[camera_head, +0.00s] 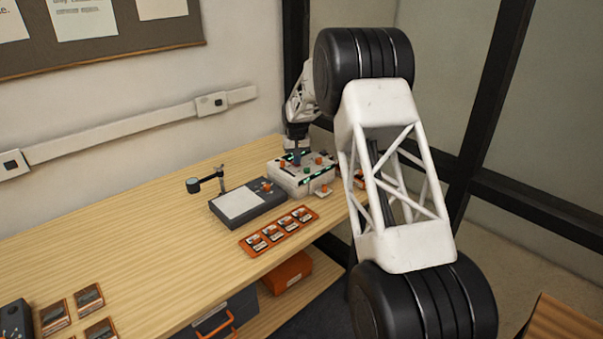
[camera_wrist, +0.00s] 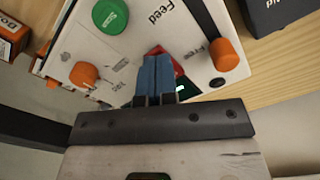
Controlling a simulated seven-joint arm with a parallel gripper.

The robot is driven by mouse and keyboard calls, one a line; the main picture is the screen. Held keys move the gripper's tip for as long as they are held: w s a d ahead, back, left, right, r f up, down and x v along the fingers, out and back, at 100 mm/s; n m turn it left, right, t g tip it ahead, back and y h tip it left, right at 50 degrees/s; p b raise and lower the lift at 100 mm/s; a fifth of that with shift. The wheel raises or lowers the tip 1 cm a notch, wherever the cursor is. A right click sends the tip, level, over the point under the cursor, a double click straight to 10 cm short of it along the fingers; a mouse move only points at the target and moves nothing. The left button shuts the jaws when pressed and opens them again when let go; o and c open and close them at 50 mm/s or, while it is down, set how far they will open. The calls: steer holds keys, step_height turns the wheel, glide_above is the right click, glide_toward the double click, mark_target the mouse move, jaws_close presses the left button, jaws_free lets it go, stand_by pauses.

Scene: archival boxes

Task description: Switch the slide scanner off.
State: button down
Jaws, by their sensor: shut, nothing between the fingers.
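The slide scanner (camera_head: 290,180) is a white box with orange knobs and green lights at the far right of the desk. In the wrist view its white top panel (camera_wrist: 125,58) carries a green "Scan" button (camera_wrist: 111,15), two orange knobs (camera_wrist: 83,74) and the word "Feed". A red switch-like part (camera_wrist: 180,84) shows beside and behind my fingertips, partly hidden by them. My gripper (camera_wrist: 155,62) is shut and empty, its blue fingers over the panel at this red part. I cannot tell whether they touch it. My gripper (camera_head: 296,158) also points down onto the scanner top in the head view.
A grey light pad (camera_head: 243,204) with a loupe on a stand (camera_head: 205,182) lies left of the scanner. An orange slide tray (camera_head: 279,231) lies in front. Loose slides (camera_head: 86,299) are at the near left. The desk between is clear. The wall is behind.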

stand_by(0.3)
steer(key=shift+r, duration=3.45)
steer(key=shift+s+r, duration=0.1)
